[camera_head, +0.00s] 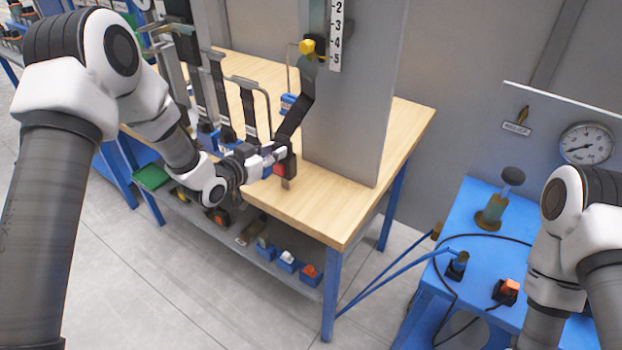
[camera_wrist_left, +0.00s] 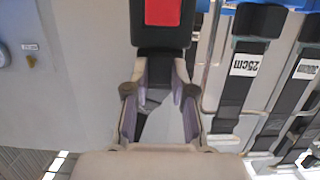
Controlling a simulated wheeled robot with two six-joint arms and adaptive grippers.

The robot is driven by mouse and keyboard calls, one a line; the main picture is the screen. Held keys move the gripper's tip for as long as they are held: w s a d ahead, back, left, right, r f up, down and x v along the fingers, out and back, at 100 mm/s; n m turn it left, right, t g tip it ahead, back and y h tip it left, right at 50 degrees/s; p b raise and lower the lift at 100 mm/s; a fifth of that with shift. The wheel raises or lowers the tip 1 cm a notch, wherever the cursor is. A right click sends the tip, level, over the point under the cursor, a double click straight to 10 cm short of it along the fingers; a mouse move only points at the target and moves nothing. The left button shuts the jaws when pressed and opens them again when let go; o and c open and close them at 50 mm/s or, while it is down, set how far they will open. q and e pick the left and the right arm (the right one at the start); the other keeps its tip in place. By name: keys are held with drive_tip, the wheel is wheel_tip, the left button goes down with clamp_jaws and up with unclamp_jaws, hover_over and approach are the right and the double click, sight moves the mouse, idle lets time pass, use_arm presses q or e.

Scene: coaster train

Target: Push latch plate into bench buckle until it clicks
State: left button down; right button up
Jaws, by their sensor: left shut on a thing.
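The bench buckle is a black block with a red button (camera_head: 280,169), standing on a short stalk at the bench's front edge. In the left wrist view the buckle (camera_wrist_left: 162,35) is at the top, ahead of the fingertips. My left gripper (camera_head: 274,156) is just above and beside the buckle. It is shut on the latch plate (camera_wrist_left: 156,68), a dark piece between the fingers, against or very near the buckle's end. I cannot tell how deep it sits. A black strap (camera_head: 297,112) runs up from the gripper to a yellow knob (camera_head: 307,47). My right gripper is out of view.
The wooden bench (camera_head: 330,207) carries an upright grey panel (camera_head: 352,110) behind the buckle. Several other straps on frames, one marked 25cm (camera_wrist_left: 244,65), stand to its left. A blue cart (camera_head: 470,225) with a gauge (camera_head: 587,143) is at right.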

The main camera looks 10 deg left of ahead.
use_arm(q)
drive_tip(key=c, duration=0.9)
unclamp_jaws()
drive_tip(key=shift+r, duration=0.1)
drive_tip(key=shift+s, duration=0.15)
drive_tip(key=v, duration=1.1)
drive_tip(key=shift+s+a+r, duration=0.1)
drive_tip(key=shift+s+r, duration=0.05)
drive_tip(key=shift+s, duration=0.2)
